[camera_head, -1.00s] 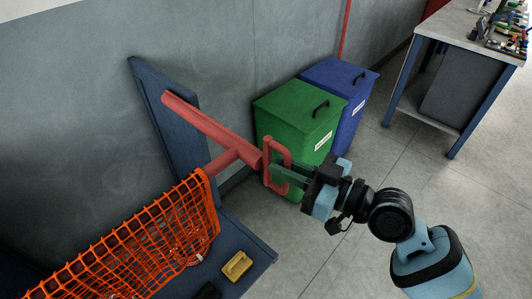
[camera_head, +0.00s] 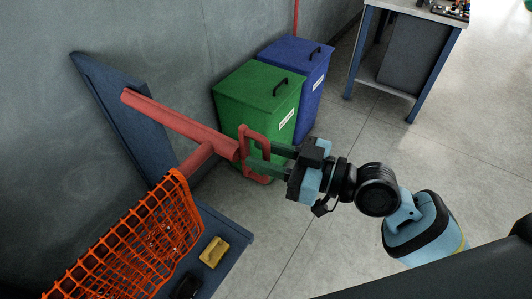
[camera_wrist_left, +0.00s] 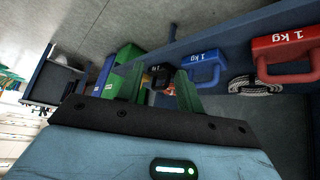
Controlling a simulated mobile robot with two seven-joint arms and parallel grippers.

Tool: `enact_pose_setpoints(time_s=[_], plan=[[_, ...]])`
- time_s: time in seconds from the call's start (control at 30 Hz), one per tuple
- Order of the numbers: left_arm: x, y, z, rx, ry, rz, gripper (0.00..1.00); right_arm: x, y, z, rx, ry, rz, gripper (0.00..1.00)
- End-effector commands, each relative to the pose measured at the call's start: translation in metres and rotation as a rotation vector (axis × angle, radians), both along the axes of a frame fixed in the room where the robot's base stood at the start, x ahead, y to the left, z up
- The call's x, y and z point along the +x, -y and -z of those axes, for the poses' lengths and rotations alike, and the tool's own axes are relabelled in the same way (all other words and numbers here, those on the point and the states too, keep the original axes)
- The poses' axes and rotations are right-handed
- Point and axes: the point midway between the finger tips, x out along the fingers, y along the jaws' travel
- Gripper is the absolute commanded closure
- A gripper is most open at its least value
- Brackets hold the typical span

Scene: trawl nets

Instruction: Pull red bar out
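The red bar (camera_head: 185,124) juts from a blue upright panel (camera_head: 115,110) toward the right and has a red loop handle (camera_head: 265,150) at its near end. A red cross-piece (camera_head: 194,160) joins it to an orange net (camera_head: 145,240). My right gripper (camera_head: 258,155) is at the loop handle, its green fingers overlapping it. One fingertip shows inside the loop; whether they clamp the handle is unclear. My left gripper (camera_wrist_left: 160,88) shows in the left wrist view with its fingers apart. A black weight (camera_wrist_left: 158,72) shows behind the gap.
A green bin (camera_head: 260,95) and a blue bin (camera_head: 297,62) stand behind the handle. A yellow block (camera_head: 214,251) lies on a blue surface. Blue (camera_wrist_left: 204,68) and red (camera_wrist_left: 287,55) weights and coiled rope (camera_wrist_left: 250,88) show in the wrist view.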

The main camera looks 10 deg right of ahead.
Motion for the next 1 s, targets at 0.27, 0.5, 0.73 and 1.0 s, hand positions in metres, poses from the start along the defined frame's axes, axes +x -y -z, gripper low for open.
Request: enact_pose_setpoints(time_s=[0.27,0.5,0.73,1.0], plan=[[-0.005,0.0,0.003,0.0,-0.01,0.0,0.64,-0.002,0.003,0.001,-0.002,-0.001,0.001,0.7],[-0.014,0.0,0.017,0.001,-0.034,0.0,0.64,-0.017,0.026,0.005,-0.005,-0.005,0.0,0.7],[-0.018,0.0,0.03,0.001,-0.051,0.002,0.64,-0.033,0.05,0.005,-0.005,-0.006,0.001,0.7],[-0.014,0.002,0.035,-0.001,-0.047,0.0,0.64,-0.042,0.063,0.002,-0.001,-0.002,0.0,0.7]])
